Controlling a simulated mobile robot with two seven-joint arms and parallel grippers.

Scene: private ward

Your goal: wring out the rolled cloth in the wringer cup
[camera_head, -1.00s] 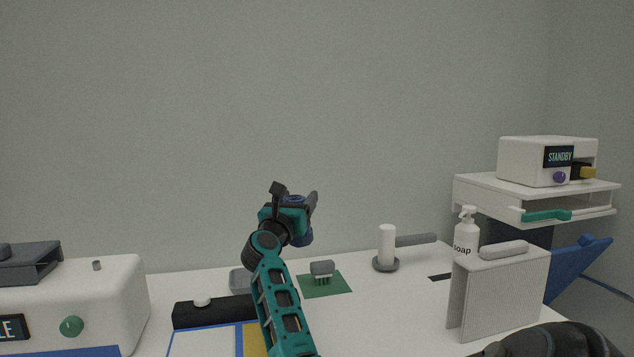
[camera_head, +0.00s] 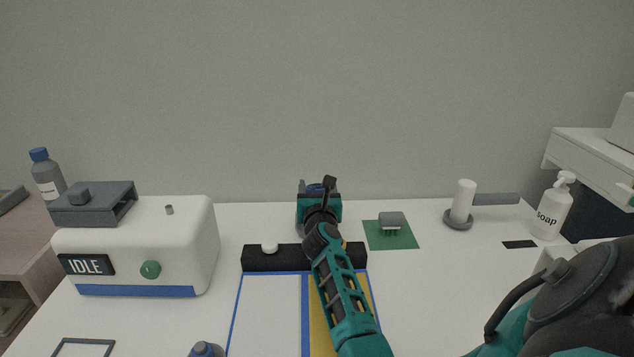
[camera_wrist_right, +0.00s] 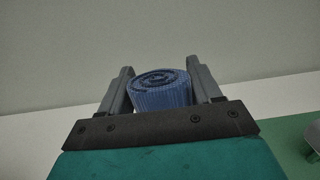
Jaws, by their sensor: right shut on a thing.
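The rolled cloth (camera_wrist_right: 160,92) is blue and ribbed, with its spiral end facing up in the right wrist view. It sits between the two grey fingers of my right gripper (camera_wrist_right: 160,88), which is shut on it. In the head view my right gripper (camera_head: 319,188) is above the back of the table, against the wall. Only a little blue shows there, the rest being hidden by the gripper. I cannot make out a wringer cup in either view. My left gripper is not in view.
A white machine (camera_head: 140,240) with an IDLE display stands left. A black block (camera_head: 270,258) lies behind a blue-edged board (camera_head: 270,310). Right of my arm are a green mat (camera_head: 395,236), a white cylinder on a grey base (camera_head: 463,202) and a soap bottle (camera_head: 552,210).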

